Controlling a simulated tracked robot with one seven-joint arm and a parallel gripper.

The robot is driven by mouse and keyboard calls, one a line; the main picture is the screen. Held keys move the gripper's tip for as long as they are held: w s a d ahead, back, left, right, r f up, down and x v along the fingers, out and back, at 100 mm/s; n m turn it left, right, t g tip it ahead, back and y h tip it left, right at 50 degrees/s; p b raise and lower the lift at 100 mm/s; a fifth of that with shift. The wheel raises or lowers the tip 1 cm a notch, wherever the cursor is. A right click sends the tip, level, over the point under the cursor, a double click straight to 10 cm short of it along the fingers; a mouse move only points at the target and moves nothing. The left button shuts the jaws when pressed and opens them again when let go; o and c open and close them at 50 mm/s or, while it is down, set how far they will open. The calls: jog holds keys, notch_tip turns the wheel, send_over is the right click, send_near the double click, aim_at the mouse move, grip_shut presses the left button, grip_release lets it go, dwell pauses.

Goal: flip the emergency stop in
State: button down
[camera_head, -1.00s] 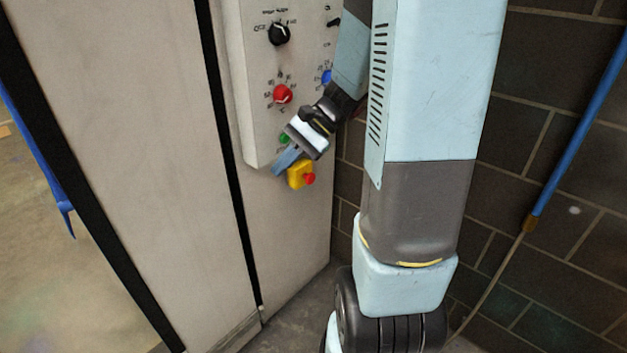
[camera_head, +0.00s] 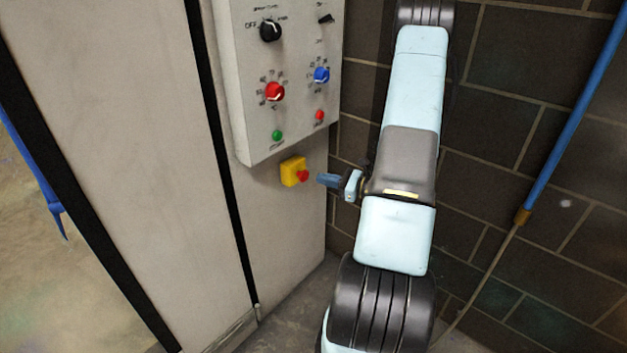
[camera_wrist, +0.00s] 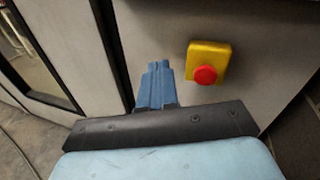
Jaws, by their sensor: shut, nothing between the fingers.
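The emergency stop (camera_head: 302,176) is a red mushroom button on a yellow box (camera_head: 290,170), fixed to the grey cabinet below the control panel. In the wrist view the red button (camera_wrist: 206,75) sits on the front of its yellow box (camera_wrist: 209,52), to the right of my fingers. My gripper (camera_head: 320,178) is shut and empty, with blue fingers pointing left toward the button, a small gap apart from it in the head view. The fingers also show in the wrist view (camera_wrist: 155,70). Nothing hides the button.
The control panel (camera_head: 240,80) above carries a black knob (camera_head: 271,30), a red knob (camera_head: 274,92), a blue knob (camera_head: 321,75), a green button (camera_head: 277,135) and a small red button (camera_head: 319,116). A dark brick wall (camera_head: 510,130) stands at the right, behind my arm.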

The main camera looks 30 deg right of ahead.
aim_at(306, 175)
jog(key=s+d+f+m+t+h, duration=0.1)
jog(key=d+f+m+t+h, duration=0.2)
jog(key=d+f+m+h, duration=0.1)
notch_tip(306, 175, down, 4)
jog(key=shift+s+d+r+m+h, duration=0.2)
jog(key=shift+s+d+m+h, duration=0.3)
jog(key=shift+d, duration=0.7)
jog(key=shift+w, duration=0.15)
jog(key=x, duration=1.4)
jog(key=shift+a+r, duration=0.1)
jog(key=shift+a, duration=0.05)
jog(key=shift+w+a+r+y, duration=0.15)
jog(key=shift+w+a+y, duration=0.2)
jog(key=shift+w, duration=0.45)
